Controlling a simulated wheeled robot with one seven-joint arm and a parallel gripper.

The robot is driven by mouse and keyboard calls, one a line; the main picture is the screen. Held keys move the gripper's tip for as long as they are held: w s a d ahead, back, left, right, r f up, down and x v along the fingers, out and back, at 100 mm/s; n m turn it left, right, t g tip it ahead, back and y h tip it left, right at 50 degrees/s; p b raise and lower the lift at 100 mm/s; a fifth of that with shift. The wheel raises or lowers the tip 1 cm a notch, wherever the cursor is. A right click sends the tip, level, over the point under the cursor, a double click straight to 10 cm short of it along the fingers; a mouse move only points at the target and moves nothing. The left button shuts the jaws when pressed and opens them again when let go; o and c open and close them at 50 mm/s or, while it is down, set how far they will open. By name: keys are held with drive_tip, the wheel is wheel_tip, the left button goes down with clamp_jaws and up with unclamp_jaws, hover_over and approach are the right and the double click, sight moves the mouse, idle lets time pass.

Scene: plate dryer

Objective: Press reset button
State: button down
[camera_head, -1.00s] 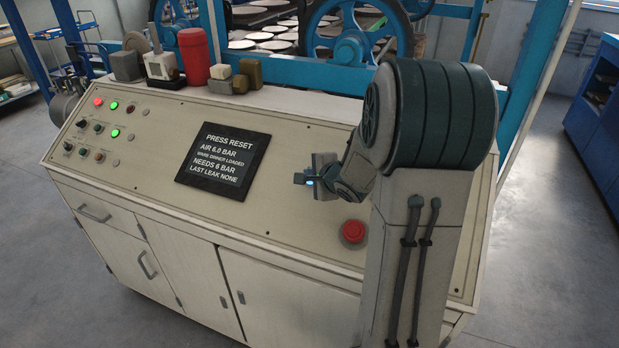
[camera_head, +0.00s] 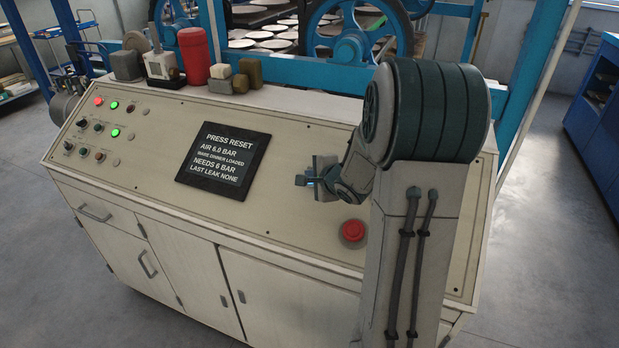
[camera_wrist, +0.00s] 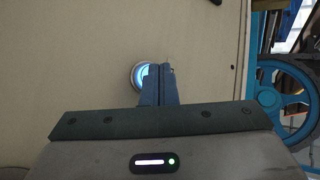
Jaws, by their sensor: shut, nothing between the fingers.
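A round button with a blue-lit face and a pale ring (camera_wrist: 138,74) shows on the panel in the wrist view. My gripper (camera_wrist: 160,72) is shut and empty, and its fingertips overlap the right part of the button, hiding it. I cannot tell whether they touch it. The display (camera_head: 223,160) reads "PRESS RESET", "AIR 6.0 BAR", "NEEDS 6 BAR" and "LAST LEAK NONE".
A red mushroom button (camera_head: 352,231) sits on the panel below my gripper. Small knobs and lit lamps (camera_head: 98,101) are at the panel's left. A red canister (camera_head: 195,56) and small blocks stand on the back ledge. A blue frame with a wheel (camera_head: 352,48) is behind.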

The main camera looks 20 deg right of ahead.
drive_tip(key=shift+f, duration=0.15)
idle(0.5)
drive_tip(key=shift+s+a+r+p, duration=0.15)
drive_tip(key=shift+r+p, duration=0.25)
drive_tip(key=shift+p, duration=0.1)
drive_tip(key=shift+s+a+r+p, duration=0.1)
drive_tip(key=shift+r+p, duration=0.3)
drive_tip(key=shift+p, duration=0.1)
drive_tip(key=r+p, duration=0.1)
drive_tip(key=s+a+r+p, duration=0.1)
drive_tip(key=r+p, duration=0.2)
drive_tip(key=shift+s+a+r, duration=0.15)
drive_tip(key=shift+s+a, duration=0.2)
drive_tip(key=shift+a, duration=0.05)
idle(0.4)
